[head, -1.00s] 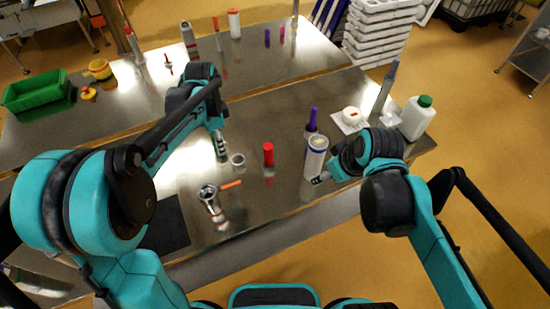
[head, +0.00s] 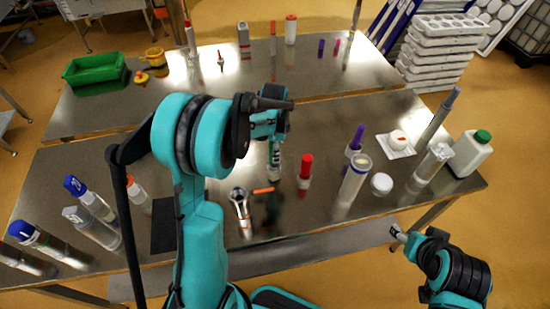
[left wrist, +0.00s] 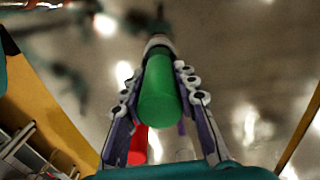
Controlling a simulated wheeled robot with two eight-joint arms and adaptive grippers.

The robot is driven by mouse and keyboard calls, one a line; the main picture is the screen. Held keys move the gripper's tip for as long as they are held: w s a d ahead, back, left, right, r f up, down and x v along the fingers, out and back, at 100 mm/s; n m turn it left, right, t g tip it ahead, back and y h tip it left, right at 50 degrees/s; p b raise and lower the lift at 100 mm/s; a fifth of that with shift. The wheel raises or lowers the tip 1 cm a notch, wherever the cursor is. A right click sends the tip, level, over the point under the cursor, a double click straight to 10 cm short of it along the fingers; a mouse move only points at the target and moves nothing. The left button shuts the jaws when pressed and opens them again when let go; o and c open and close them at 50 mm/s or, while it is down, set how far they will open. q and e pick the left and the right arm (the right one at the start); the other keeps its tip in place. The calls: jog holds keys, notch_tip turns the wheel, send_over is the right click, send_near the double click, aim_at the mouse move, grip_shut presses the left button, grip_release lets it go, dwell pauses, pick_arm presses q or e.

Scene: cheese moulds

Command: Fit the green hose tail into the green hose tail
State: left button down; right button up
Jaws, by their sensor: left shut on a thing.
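My left gripper (head: 274,150) is over the middle of the near bench, mostly behind its own arm in the head view. In the left wrist view, its two fingers (left wrist: 160,92) are shut on a green cylindrical hose tail (left wrist: 160,95). A pale metallic ring or collar (left wrist: 158,42) shows at the far end of the green piece; I cannot tell whether they are joined or only lined up. A small metallic end (head: 273,174) shows below the gripper in the head view. My right gripper (head: 397,233) is off the bench's front edge, its fingers too small to read.
A red cylinder (head: 306,167) stands just right of the left gripper. A clear cylinder (head: 354,180) and white bottle (head: 471,153) stand to the right. Blue-capped tubes (head: 90,198) stand left.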

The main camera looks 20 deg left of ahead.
pick_arm(q)
notch_tip(320, 180, down, 3)
jog(key=shift+w+r, duration=0.1)
jog(key=shift+r, duration=0.05)
jog(key=shift+b, duration=0.35)
jog(key=c, duration=1.2)
grip_release()
jog(key=shift+o, duration=0.2)
jog(key=shift+r, duration=0.15)
notch_tip(320, 180, up, 12)
jog(key=p, duration=0.2)
jog(key=shift+p, duration=0.4)
